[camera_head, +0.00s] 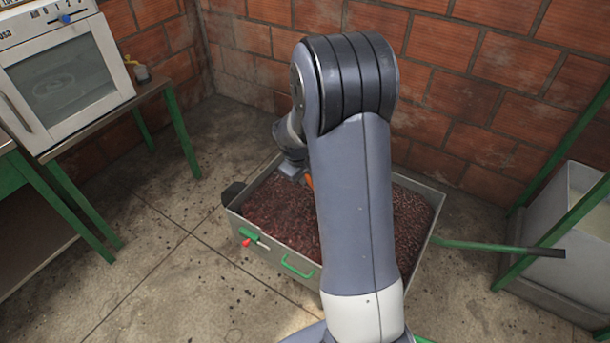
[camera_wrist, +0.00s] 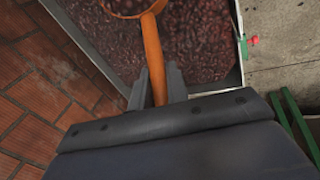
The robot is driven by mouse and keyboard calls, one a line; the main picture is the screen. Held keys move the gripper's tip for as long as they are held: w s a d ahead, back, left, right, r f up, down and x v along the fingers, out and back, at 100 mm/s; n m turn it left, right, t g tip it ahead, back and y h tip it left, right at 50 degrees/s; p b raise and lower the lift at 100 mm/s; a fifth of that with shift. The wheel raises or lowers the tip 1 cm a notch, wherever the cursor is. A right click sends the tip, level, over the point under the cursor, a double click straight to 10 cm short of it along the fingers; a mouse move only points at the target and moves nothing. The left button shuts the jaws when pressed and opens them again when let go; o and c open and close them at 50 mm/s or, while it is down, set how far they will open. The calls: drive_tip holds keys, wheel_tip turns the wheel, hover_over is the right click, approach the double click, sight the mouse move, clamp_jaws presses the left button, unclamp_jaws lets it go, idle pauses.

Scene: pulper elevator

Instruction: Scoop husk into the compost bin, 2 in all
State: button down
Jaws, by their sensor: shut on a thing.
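A wide grey metal box (camera_head: 286,248) stands on the floor, filled with dark red-brown husk (camera_head: 270,215). My gripper (camera_wrist: 157,82) is shut on the orange handle of a scoop (camera_wrist: 153,50), which points away from it over the husk. The round scoop bowl is cut off by the top edge of the wrist view; dark husk shows within its rim, but I cannot tell how full it is. In the head view a bit of the orange scoop (camera_head: 309,181) shows beside my arm, which hides part of the box. I cannot surely identify the compost bin.
A tall grey container (camera_head: 560,225) stands at the right behind green frame bars. A green bar (camera_head: 480,245) reaches from it towards the box. A red-and-green valve (camera_head: 247,236) juts from the box front. A white oven (camera_head: 65,80) stands at the left. Brick walls close the back.

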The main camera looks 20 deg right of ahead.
wheel_tip(320, 180, down, 5)
drive_tip(key=w+g+h+p, duration=0.1)
drive_tip(key=w+g+p, duration=0.2)
drive_tip(key=g+p, duration=0.1)
drive_tip(key=shift+a+f+n+g, duration=0.15)
drive_tip(key=shift+a+n+g, duration=0.2)
drive_tip(key=shift+g, duration=0.45)
drive_tip(key=shift+s, duration=0.1)
